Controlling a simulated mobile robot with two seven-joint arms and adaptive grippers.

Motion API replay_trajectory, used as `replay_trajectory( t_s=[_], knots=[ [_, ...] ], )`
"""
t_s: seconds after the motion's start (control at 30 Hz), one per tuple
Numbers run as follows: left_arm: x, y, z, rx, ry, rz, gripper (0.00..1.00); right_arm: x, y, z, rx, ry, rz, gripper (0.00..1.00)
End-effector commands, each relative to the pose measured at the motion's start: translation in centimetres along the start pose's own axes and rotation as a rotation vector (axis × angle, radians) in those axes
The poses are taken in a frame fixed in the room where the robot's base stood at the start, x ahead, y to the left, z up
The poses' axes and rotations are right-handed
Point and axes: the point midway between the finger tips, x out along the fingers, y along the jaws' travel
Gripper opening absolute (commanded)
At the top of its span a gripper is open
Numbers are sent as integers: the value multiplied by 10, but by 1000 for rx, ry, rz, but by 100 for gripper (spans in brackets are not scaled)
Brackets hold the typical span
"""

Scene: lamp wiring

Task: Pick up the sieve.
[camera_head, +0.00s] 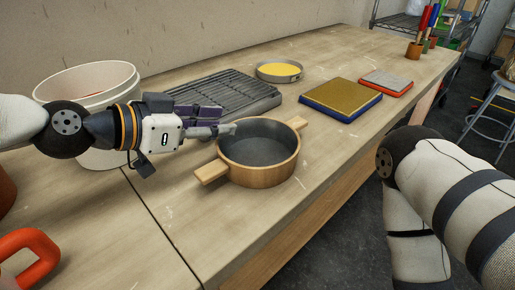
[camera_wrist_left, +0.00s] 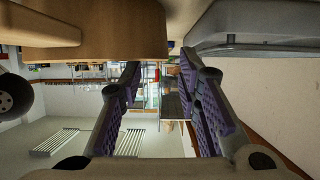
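A round wooden-walled vessel (camera_head: 262,172) with two side handles and a dark grey inside stands on the bench; it looks like the sieve, though I cannot make out any mesh. Its wooden side also shows at the top of the left wrist view (camera_wrist_left: 120,35), which is upside down. My left gripper (camera_head: 225,130) is at the vessel's back left rim, between it and a grey ribbed tray. In the left wrist view its purple-padded fingers (camera_wrist_left: 160,75) are apart with nothing between them. I cannot tell whether a finger touches the rim. My right gripper is out of view.
The grey ribbed tray (camera_head: 225,92) lies close behind the gripper. A round pan with yellow contents (camera_head: 280,72), a blue-edged board (camera_head: 340,98) and a red-edged block (camera_head: 386,83) lie farther back. A white bucket (camera_head: 90,80) stands at left. The bench front right is clear.

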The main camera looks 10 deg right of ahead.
Motion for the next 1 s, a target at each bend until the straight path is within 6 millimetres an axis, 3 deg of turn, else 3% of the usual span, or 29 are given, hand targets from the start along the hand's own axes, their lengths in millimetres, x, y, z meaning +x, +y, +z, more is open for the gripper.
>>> replay_trajectory(
  t_s=[0.2,0.3,0.53,0.67,1.0],
  knots=[
    [41,-1,6,0,-1,2,31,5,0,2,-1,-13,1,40],
    [51,-1,5,-1,0,1,31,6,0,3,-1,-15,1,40],
    [52,-1,4,1,2,0,29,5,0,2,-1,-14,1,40],
    [51,-1,4,1,2,0,0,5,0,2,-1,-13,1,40],
    [51,-1,3,1,2,-1,0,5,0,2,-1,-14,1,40]
  ],
)
